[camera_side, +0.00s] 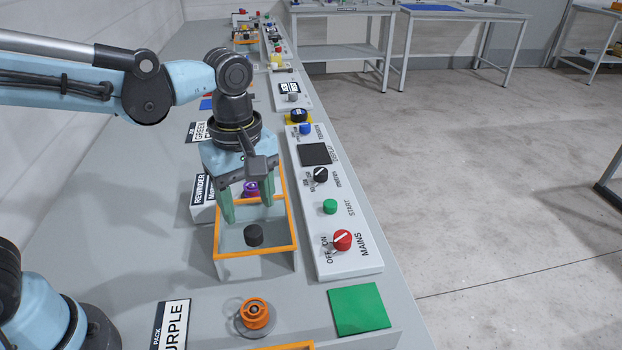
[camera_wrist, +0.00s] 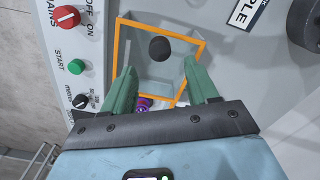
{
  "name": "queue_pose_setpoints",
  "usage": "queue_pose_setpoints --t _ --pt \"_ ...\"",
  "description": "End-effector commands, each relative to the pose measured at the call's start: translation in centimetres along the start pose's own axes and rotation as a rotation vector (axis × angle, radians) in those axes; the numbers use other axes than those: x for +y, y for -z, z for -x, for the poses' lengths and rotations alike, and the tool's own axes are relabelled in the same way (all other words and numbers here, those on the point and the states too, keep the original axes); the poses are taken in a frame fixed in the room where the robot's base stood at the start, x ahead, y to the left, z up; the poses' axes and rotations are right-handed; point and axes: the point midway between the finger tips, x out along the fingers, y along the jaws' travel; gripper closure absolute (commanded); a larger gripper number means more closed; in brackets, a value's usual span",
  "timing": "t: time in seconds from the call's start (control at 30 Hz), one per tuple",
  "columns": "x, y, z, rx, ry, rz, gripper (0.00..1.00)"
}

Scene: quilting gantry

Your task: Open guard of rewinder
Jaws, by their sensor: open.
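The rewinder guard (camera_side: 256,253) is a clear box with orange edges, beside the white REWINDER label (camera_side: 201,196). It also shows in the wrist view (camera_wrist: 115,45). A round black knob (camera_side: 254,235) is at its near end, seen also in the wrist view (camera_wrist: 159,48). A purple spool (camera_side: 250,188) is partly hidden behind my fingers, toward the guard's far end. My gripper (camera_side: 248,211) points down over the guard, green fingers apart and empty. In the wrist view the knob lies just beyond the fingertips (camera_wrist: 160,66), between their lines. I cannot tell whether the fingers touch the guard.
A white control panel (camera_side: 318,262) runs along the guard's right, with a red MAINS knob (camera_side: 342,240), green START button (camera_side: 330,206) and black selector (camera_side: 320,175). An orange spool (camera_side: 255,314), PURPLE label (camera_side: 172,325) and green pad (camera_side: 359,309) are nearer the camera.

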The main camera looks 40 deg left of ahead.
Motion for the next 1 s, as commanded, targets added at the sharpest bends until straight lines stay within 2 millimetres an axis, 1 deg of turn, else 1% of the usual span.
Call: queue_pose_setpoints --t 0.03,0.2,0.4,0.6,0.9,1.0 --pt "0.0 0.0 0.8 0.000 0.000 0.000 0.41" --pt "0.0 0.0 3.4 0.000 0.000 0.000 0.41" --pt "0.0 0.0 5.4 0.000 0.000 0.000 0.41" --pt "0.0 0.0 6.1 0.000 0.000 0.000 0.41" --pt "-0.1 0.1 6.0 0.000 -0.003 -0.005 0.41" --pt "-0.3 0.5 5.9 0.001 -0.027 -0.052 0.41"
